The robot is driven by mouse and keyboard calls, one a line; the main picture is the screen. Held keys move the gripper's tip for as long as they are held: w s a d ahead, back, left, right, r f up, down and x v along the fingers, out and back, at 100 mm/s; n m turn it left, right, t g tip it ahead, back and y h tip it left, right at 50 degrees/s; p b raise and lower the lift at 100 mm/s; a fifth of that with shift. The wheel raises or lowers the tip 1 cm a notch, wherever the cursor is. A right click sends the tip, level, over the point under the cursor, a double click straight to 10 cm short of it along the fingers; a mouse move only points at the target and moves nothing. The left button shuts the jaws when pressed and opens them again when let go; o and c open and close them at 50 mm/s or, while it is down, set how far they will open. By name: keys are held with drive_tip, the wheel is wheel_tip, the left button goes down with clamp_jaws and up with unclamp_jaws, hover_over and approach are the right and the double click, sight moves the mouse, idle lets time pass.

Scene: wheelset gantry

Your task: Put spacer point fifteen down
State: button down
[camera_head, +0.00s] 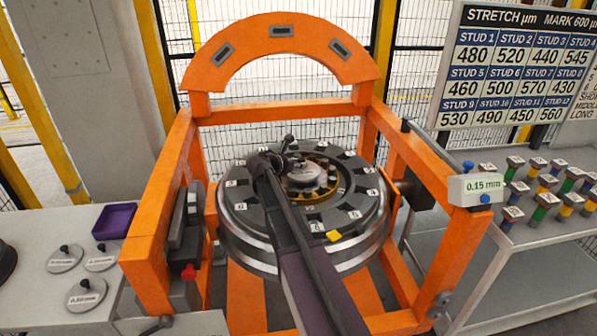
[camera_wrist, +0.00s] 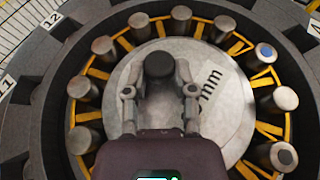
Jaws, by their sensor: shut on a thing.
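My gripper (camera_head: 284,156) reaches over the middle of the round wheelset (camera_head: 245,250) in the head view. In the wrist view my gripper (camera_wrist: 160,75) is shut on the black knob of a pale grey disc spacer (camera_wrist: 222,120). The spacer's printed label ends in "mm"; its number is partly hidden. The spacer (camera_head: 305,173) lies within the ring of studs (camera_wrist: 105,48), which stand around its edge. I cannot tell whether it rests on the hub or hangs just above. A box on the frame reads "0.15 mm" (camera_head: 482,184).
An orange gantry frame (camera_head: 155,235) surrounds the wheelset. On the left table, several grey knobbed discs (camera_head: 86,293) lie near a purple tray (camera_head: 114,221). Coloured studs (camera_head: 541,208) stand on the right table (camera_head: 515,262), below a stretch chart (camera_head: 520,65).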

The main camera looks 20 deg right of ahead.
drive_tip(key=shift+f+b, duration=0.45)
drive_tip(key=shift+f, duration=0.3)
drive_tip(key=shift+f, duration=0.1)
drive_tip(key=shift+c, duration=2.2)
unclamp_jaws()
drive_tip(key=shift+s+a+r, duration=0.1)
drive_tip(key=shift+a+r, duration=0.15)
drive_tip(key=shift+r, duration=0.05)
drive_tip(key=p+v, duration=0.4)
drive_tip(key=v, duration=0.7)
drive_tip(key=shift+s+a+p, duration=0.1)
drive_tip(key=shift+a+p, duration=0.1)
drive_tip(key=shift+p, duration=0.1)
drive_tip(key=shift+r, duration=0.1)
